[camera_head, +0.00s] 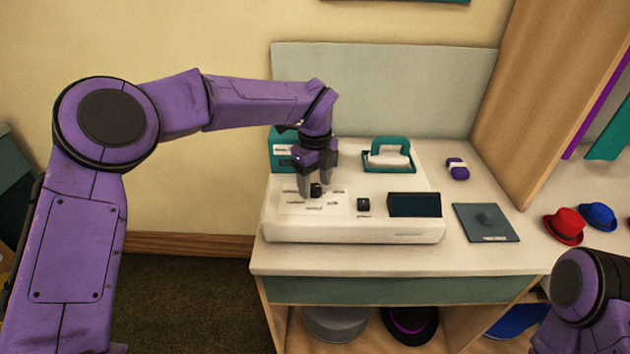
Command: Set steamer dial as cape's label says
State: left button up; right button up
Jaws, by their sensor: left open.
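The steamer (290,232) is a white box on the counter, with a dark screen (414,205) at its front right. A black dial (317,190) stands on a white printed panel on its top left; the print is too small to read. A second small black knob (363,204) sits between the panel and the screen. My left gripper (315,190) points down over the panel, open, with its fingers around or just beside the dial; I cannot tell if they touch it. No cape or cape label can be made out. My right arm shows at the lower right; its gripper is out of frame.
A teal box (285,150) stands behind my left gripper. A purple roll (457,168) and a dark pad (486,222) lie on the right. Red (564,226) and blue (598,216) hats sit farther right.

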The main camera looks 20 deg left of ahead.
pick_arm(q)
jog(key=shift+f, duration=0.15)
jog(key=shift+s, duration=0.1)
jog(key=c, duration=1)
jog(key=shift+c, duration=0.2)
